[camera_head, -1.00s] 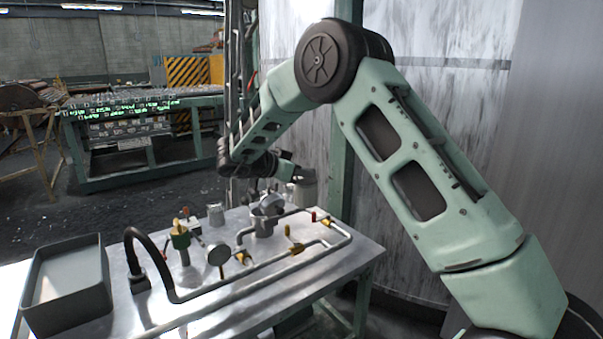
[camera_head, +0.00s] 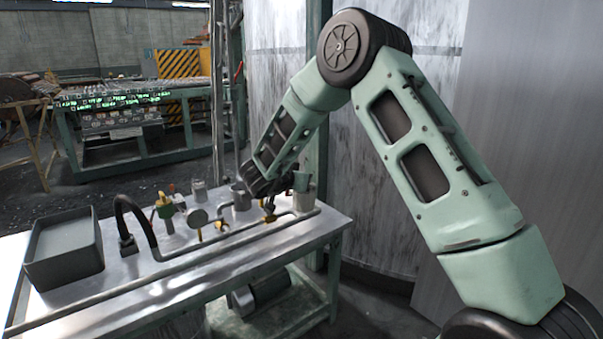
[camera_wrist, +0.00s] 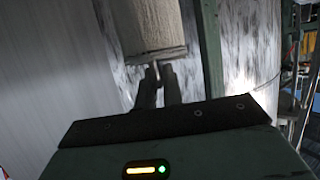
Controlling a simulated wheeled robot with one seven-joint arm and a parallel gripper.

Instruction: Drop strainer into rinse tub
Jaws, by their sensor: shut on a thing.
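The strainer (camera_wrist: 152,27) shows in the wrist view as a pale, mesh-like cylinder with a rim at its near end. My gripper (camera_wrist: 158,82) is shut on a small tab at that rim. In the head view a grey-green cup shape (camera_head: 301,181), which looks like the strainer, sits at the end of my arm, just above a grey canister (camera_head: 306,200) at the bench's far right. I cannot tell whether it is clear of the canister. My fingers are mostly hidden there. The rinse tub (camera_head: 65,272), a grey open box, stands on the bench's left end.
A large metal tank stands behind my arm.

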